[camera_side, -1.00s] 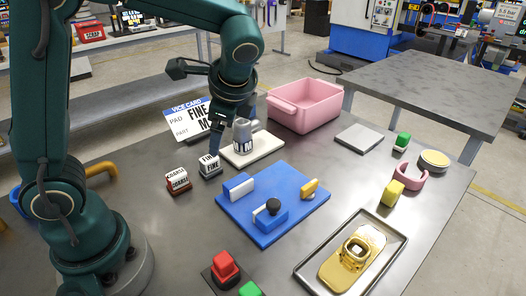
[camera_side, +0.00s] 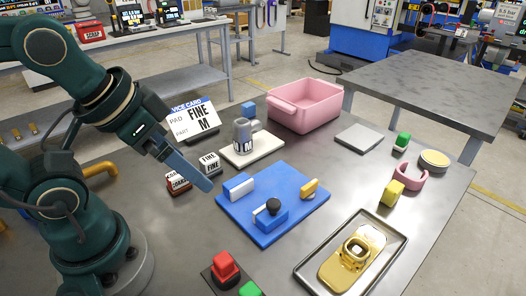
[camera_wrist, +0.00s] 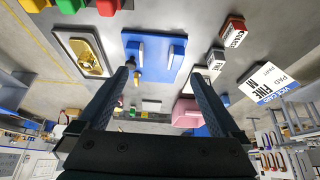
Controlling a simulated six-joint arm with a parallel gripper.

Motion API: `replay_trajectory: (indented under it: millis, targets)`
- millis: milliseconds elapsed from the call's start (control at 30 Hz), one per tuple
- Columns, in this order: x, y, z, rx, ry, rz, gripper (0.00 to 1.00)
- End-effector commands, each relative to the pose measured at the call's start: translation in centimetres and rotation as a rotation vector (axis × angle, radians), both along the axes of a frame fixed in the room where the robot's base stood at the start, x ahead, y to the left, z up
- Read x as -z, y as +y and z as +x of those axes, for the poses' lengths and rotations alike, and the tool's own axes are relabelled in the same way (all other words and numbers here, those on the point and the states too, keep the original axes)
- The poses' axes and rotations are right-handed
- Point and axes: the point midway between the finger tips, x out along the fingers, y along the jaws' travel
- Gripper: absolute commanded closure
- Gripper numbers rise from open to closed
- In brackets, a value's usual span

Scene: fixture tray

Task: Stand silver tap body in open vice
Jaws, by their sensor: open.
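The silver tap body (camera_side: 242,134) stands upright on a white plate (camera_side: 268,150), with a dark letter mark on its front. I cannot make it out in the wrist view. The vice is a blue base (camera_side: 262,238) with a white-faced blue jaw (camera_side: 236,188), a second blue jaw (camera_side: 270,219) with a black knob, and a yellow lever (camera_side: 311,186). The gap between the jaws is empty. The vice also shows in the wrist view (camera_wrist: 155,50). My gripper (camera_side: 207,184) is open and empty, left of the vice and clear of the tap body; its fingers (camera_wrist: 160,74) are apart.
FINE (camera_side: 209,163) and COARSE (camera_side: 177,182) blocks sit near my gripper. A card (camera_side: 195,119) reads PAD FINE, PART M. A pink bin (camera_side: 306,104) and blue block (camera_side: 249,109) stand behind. A tray (camera_side: 385,255) holds a gold part. Red and green buttons are in front.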

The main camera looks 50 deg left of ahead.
Motion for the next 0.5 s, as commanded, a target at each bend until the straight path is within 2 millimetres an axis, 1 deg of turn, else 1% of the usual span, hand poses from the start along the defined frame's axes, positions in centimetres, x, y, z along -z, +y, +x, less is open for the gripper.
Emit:
replay_trajectory:
  millis: [267, 367, 500]
  targets:
    - [-0.2, 0.0, 0.1, 0.002, -0.001, 0.002, 0.0]
    - [-1.1, 0.0, 0.1, 0.003, -0.004, 0.003, 0.0]
    - [-3.5, 0.0, 0.1, 0.003, -0.005, 0.003, 0.0]
